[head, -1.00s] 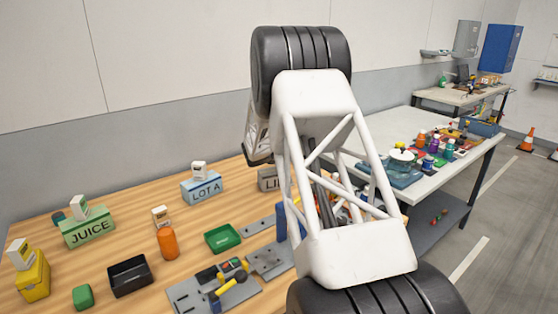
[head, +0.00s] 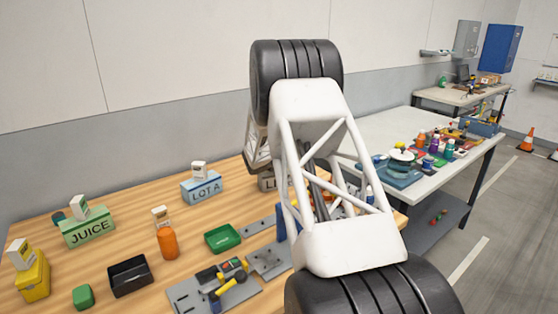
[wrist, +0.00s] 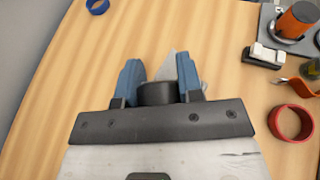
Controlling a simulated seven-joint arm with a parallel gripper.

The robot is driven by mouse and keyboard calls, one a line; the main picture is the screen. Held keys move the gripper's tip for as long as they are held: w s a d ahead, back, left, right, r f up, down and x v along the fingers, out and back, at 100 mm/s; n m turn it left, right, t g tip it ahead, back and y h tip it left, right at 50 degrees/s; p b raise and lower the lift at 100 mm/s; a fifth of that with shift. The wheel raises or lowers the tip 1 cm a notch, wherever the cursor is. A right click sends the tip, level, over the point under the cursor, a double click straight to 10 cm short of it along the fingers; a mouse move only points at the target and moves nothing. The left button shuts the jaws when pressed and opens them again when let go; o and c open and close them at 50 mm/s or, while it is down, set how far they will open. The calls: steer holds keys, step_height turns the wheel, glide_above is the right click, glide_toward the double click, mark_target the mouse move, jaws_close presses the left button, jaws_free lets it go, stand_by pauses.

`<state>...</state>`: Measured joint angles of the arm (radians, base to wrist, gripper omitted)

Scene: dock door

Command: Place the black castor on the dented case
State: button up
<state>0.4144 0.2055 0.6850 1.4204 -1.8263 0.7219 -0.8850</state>
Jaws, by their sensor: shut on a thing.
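My gripper (wrist: 159,78) shows in the wrist view, with two blue fingers shut on a dark, rounded thing, which looks like the black castor (wrist: 157,94). A pale grey pointed piece (wrist: 181,68) shows between the fingers beside it; I cannot tell whether it belongs to the castor. The gripper is over the wooden table; its height is unclear. In the head view my own arm hides the gripper and part of the table. I cannot make out the dented case for certain in either view.
The wooden table (head: 130,205) holds a green JUICE box (head: 88,233), a LOT A box (head: 201,188), an orange bottle (head: 167,243), a black tray (head: 130,276) and a green tray (head: 222,237). In the wrist view, a red ring (wrist: 291,122) and a blue ring (wrist: 97,6) lie apart from my gripper.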

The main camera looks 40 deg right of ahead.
steer(key=o, duration=1)
steer(key=shift+f, duration=0.15)
steer(key=shift+o, duration=0.2)
steer(key=shift+r, duration=0.2)
steer(key=v, duration=1.2)
steer(key=shift+f, duration=0.1)
steer(key=shift+s, duration=0.1)
